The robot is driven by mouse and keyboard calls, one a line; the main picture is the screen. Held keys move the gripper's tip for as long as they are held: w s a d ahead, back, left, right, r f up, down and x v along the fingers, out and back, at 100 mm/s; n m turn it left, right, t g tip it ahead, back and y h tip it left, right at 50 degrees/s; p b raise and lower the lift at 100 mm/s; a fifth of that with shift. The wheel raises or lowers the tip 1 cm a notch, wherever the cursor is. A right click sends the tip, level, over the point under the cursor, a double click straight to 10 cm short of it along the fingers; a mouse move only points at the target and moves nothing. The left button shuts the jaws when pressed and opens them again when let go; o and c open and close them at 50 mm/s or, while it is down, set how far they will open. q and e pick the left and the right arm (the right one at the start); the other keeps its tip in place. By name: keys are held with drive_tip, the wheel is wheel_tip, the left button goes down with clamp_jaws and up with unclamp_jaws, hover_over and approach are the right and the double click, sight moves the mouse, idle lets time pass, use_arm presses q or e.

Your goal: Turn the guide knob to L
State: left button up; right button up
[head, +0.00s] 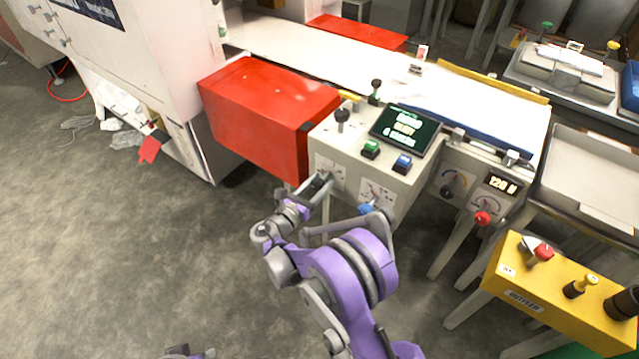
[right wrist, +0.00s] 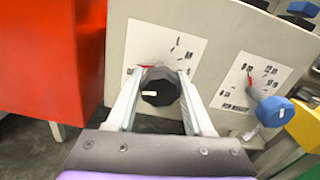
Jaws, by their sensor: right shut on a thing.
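The guide knob, a black faceted knob (right wrist: 160,87) with a white mark, sits on a white dial plate (right wrist: 165,45) on the light grey panel. A bit of red shows just behind it; the plate's small marks are too blurred to read. My right gripper (right wrist: 160,92) is shut on this knob, with one finger on each side. In the head view my right gripper (head: 322,183) is at the left dial of the console front and mostly hides the knob. A small piece of my left arm shows at the bottom edge; its fingers cannot be made out.
A blue knob (right wrist: 274,111) on a second dial is close to the right. A red box (head: 262,110) stands left of the console. The console top has a screen (head: 404,130), a green button (head: 371,148) and a blue button (head: 402,163). A yellow box (head: 560,290) stands at right.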

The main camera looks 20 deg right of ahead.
clamp_jaws()
drive_tip(key=shift+m, duration=0.4)
drive_tip(key=m, duration=0.4)
drive_tip(key=shift+f+m, duration=0.1)
drive_tip(key=shift+m, duration=0.2)
drive_tip(key=m, duration=0.6)
drive_tip(key=shift+a, duration=0.1)
drive_tip(key=m, duration=0.6)
drive_tip(key=shift+m, duration=0.4)
drive_tip(key=m, duration=0.5)
drive_tip(key=shift+w+m, duration=0.1)
drive_tip(key=shift+m, duration=0.3)
drive_tip(key=o, duration=1.3)
unclamp_jaws()
drive_tip(key=shift+r, duration=0.2)
drive_tip(key=shift+c, duration=0.2)
